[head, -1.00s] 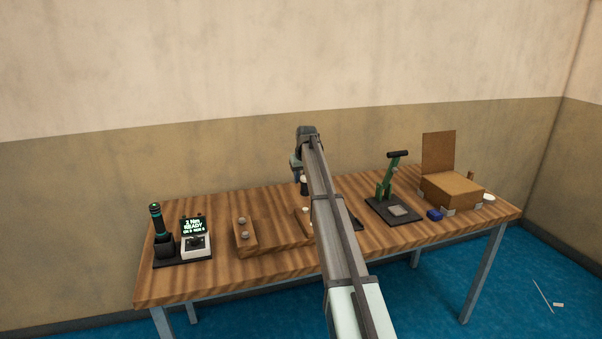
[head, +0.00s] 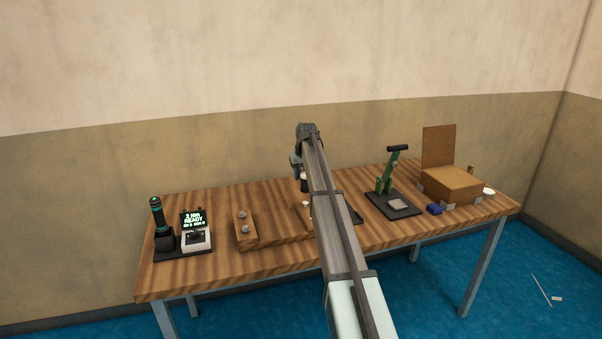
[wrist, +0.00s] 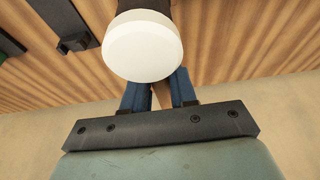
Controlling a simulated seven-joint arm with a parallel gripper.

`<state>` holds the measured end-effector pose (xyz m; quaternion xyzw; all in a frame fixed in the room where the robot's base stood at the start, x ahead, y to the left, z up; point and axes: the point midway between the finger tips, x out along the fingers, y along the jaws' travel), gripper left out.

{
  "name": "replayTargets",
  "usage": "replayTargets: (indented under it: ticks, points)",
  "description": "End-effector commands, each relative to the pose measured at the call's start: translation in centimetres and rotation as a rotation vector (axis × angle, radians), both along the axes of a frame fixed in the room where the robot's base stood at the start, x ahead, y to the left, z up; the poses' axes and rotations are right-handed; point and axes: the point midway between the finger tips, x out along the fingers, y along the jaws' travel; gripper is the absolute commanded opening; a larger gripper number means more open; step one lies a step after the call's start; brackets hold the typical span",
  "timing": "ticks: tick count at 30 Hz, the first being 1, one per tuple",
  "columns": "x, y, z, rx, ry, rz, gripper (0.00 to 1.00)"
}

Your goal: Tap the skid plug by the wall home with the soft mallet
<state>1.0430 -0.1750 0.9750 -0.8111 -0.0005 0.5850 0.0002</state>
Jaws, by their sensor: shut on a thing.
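My gripper (head: 298,170) is over the middle of the bench, partly hidden behind my arm. In the wrist view its blue fingers (wrist: 160,92) are closed behind the soft mallet's round white face (wrist: 143,48). The mallet's dark head (head: 304,184) hangs above the bench in the head view. Below it, apart, is a small white knob (head: 306,203), probably a plug on the wooden skid (head: 275,231). The skid's left block (head: 240,237) carries two grey round plugs (head: 243,214). The right part of the skid is hidden by my arm.
A black driver (head: 157,218) stands beside a small display unit (head: 195,238) at the left. The wall rises behind the bench.

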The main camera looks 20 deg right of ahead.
Motion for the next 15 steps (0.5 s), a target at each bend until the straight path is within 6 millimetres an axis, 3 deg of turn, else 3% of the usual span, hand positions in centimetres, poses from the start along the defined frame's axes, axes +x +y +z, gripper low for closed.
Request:
replayTargets:
  ticks: [7, 15]
  points:
    - [-0.1, 0.0, -5.3, 0.000, 0.002, 0.000, 0.00]
    - [0.0, 0.0, -4.3, 0.000, -0.002, 0.000, 0.00]
